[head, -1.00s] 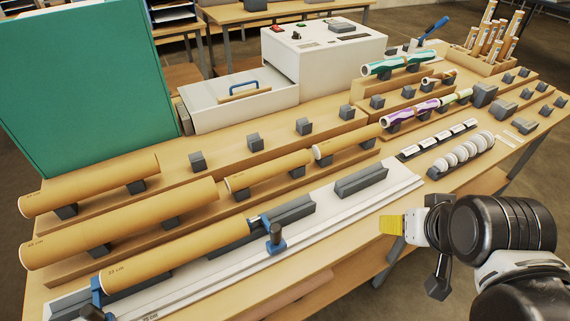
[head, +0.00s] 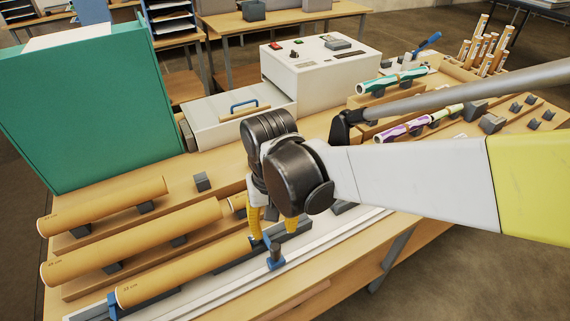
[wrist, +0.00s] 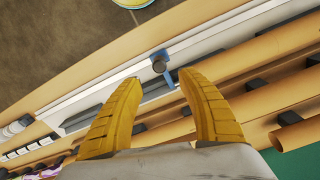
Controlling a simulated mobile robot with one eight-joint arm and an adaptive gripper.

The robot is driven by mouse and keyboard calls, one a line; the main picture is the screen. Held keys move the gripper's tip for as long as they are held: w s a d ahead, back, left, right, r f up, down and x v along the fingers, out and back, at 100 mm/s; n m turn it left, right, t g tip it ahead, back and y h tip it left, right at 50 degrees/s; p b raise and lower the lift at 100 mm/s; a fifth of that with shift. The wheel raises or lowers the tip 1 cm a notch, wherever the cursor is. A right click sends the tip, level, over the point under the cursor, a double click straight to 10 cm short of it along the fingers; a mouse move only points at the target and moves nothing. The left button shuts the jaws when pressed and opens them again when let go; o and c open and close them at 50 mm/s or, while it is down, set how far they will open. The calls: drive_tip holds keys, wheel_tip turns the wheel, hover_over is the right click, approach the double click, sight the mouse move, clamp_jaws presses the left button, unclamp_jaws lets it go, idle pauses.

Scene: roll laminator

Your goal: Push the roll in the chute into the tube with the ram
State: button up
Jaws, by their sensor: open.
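The ram's upright grey handle (head: 275,255) on a blue block stands on the white rail along the table's front. It also shows in the wrist view (wrist: 158,65). The brown cardboard tube (head: 185,276) lies along the rail to the left, its right end near the ram. The dark grey chute (head: 299,227) runs right from there, partly behind my gripper. My gripper (head: 273,231) points down just above and behind the handle, its yellow fingers open and apart. In the wrist view the handle lies slightly beyond the gap between the fingertips (wrist: 159,80). I cannot make out the roll in the chute.
More brown tubes (head: 130,240) lie on stepped racks behind the rail. A green box (head: 85,110) and a white laminator (head: 318,70) stand at the back. Patterned rolls (head: 403,129) lie on the right, partly behind my arm. The floor in front is free.

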sight(275, 246)
wheel_tip(275, 246, down, 10)
drive_tip(key=b, duration=0.3)
